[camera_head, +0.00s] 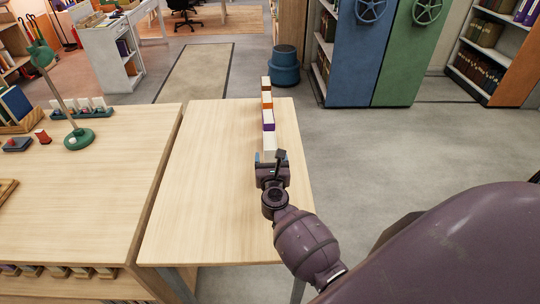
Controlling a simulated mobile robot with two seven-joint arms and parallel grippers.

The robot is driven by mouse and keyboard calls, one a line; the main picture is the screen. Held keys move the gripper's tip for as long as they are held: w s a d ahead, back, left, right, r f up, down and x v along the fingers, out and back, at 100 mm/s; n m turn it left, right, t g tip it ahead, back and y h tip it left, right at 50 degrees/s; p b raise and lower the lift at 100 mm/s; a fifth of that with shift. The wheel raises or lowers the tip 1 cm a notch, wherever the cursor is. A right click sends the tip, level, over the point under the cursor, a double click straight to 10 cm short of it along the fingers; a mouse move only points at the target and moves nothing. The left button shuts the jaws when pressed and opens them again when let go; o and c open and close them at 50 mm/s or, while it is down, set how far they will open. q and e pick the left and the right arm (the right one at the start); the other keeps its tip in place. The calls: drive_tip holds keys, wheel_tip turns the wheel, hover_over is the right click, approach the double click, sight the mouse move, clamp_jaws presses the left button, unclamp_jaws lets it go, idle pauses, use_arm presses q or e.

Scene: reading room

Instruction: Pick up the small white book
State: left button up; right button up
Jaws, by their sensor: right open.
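A small white book (269,142) is the nearest in a row of books on the narrow light-wood table (205,190). Behind it in the row are a purple and white book (268,122), an orange and white book (267,101) and a dark-brown and white book (266,84). My right gripper (270,157) is open at the near end of the white book, with its fingertips to either side. The gripper hides the book's lower near part, and I cannot tell whether they touch. My left gripper is out of view.
The table is clear left of the row. A wider desk (70,205) with a green lamp (78,138) stands at the left, across a narrow gap. Blue and green shelving (365,60) stands behind.

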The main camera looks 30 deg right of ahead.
drive_tip(key=x, duration=0.5)
drive_tip(key=shift+r, duration=0.1)
drive_tip(key=c, duration=1.2)
